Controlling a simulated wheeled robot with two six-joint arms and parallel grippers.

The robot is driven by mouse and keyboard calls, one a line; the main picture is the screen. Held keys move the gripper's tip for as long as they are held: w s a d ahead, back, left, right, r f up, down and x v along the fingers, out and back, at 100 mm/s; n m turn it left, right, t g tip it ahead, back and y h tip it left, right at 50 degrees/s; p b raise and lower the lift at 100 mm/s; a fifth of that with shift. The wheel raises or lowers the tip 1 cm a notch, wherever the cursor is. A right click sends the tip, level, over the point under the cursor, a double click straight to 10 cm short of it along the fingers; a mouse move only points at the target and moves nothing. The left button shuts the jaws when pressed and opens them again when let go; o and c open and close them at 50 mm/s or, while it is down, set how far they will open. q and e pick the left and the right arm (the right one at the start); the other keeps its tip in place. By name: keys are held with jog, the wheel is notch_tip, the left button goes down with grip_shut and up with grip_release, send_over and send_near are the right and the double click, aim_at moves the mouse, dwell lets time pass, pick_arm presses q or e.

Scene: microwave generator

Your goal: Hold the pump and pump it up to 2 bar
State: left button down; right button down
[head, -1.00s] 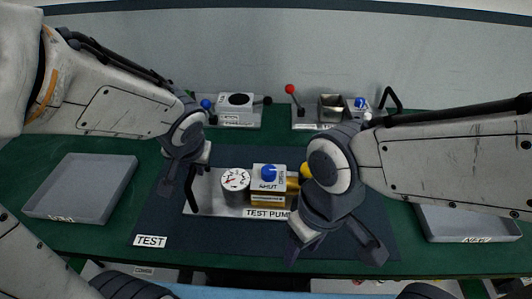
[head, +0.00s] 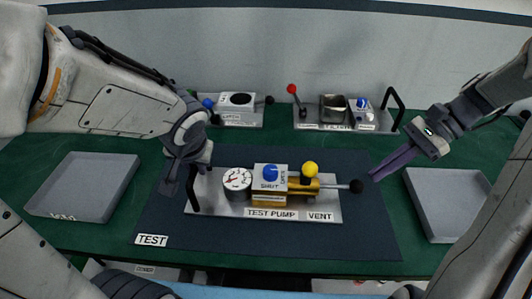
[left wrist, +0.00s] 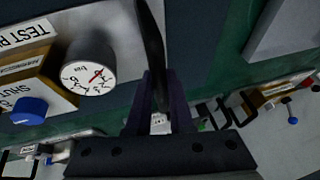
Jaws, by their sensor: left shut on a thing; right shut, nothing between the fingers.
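The test pump (head: 225,208) lies on the dark mat, with a dial gauge (head: 237,180), a blue knob (head: 270,173) beside SHUT and OPEN lettering, a yellow knob (head: 311,169) and a rod ending in a black ball (head: 356,186) at its right. My left gripper (head: 172,186) is shut on the pump's black handle (left wrist: 151,45) at the left end. The gauge also shows in the left wrist view (left wrist: 88,72) with a red needle; its exact reading is too small to tell. My right gripper (head: 376,177) is shut and empty, just right of the black ball, seemingly apart from it.
Grey trays stand at the left (head: 82,187) and right (head: 430,205). At the back are a unit with a round black opening (head: 238,101) and a filter unit (head: 333,108) with a red-tipped lever.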

aim_at(358, 186)
jog(key=w+d+m+t+y, duration=0.1)
jog(key=d+m+t+y, duration=0.15)
jog(key=d+m, duration=0.45)
jog(key=a+f, duration=0.1)
jog(key=f, duration=0.1)
jog(key=a+f+n, duration=0.1)
jog(key=a+f, duration=0.1)
jog(key=a+f+n, duration=0.1)
jog(key=a+f, duration=0.1)
jog(key=f, duration=0.1)
jog(key=shift+w+a+f, duration=0.1)
jog(key=shift+a, duration=0.15)
dwell(1.8)
jog(key=shift+a, duration=2.3)
